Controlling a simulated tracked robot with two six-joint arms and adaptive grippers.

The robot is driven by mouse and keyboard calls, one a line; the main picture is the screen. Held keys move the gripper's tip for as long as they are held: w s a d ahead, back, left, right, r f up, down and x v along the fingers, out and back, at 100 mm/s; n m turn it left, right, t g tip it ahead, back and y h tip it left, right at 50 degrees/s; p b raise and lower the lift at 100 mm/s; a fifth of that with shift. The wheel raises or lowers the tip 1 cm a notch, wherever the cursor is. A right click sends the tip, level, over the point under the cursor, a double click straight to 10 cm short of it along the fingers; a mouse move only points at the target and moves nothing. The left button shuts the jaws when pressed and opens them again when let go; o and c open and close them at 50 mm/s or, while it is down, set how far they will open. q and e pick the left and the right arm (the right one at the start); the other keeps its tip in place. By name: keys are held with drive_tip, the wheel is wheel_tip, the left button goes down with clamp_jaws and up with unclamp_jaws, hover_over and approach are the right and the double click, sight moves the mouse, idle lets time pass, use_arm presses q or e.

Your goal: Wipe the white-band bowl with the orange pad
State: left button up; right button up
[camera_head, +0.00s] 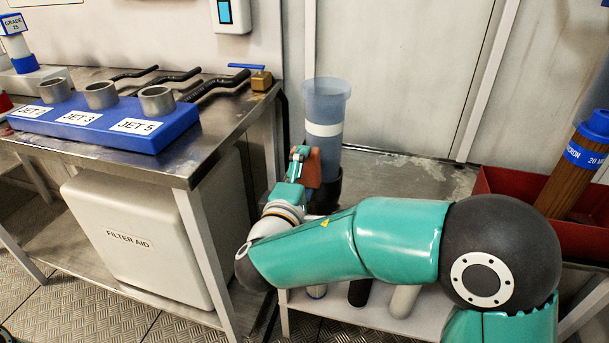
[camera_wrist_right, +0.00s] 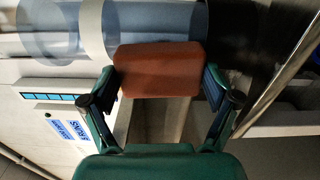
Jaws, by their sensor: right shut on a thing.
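The white-band bowl (camera_head: 325,113) is a tall, clear blue cylinder with a white band, standing upright in a dark base on the low bench. It lies sideways across the top of the right wrist view (camera_wrist_right: 150,28). My right gripper (camera_head: 302,165) is shut on the orange pad (camera_head: 312,168), which shows as a reddish-orange block between its fingers in the right wrist view (camera_wrist_right: 158,70). The pad is right by the bowl's lower wall, below the band; whether they touch I cannot tell.
A steel table (camera_head: 200,150) on the left holds a blue block (camera_head: 105,120) with metal rings, and black-handled tools. A white FILTER AID box (camera_head: 140,240) sits beneath it. A red bin (camera_head: 500,185) with a brown cartridge (camera_head: 572,170) stands at right. The bench behind my arm is clear.

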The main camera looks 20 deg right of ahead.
drive_tip(key=shift+w+d, duration=0.3)
drive_tip(key=shift+w, duration=0.1)
drive_tip(key=shift+d, duration=0.1)
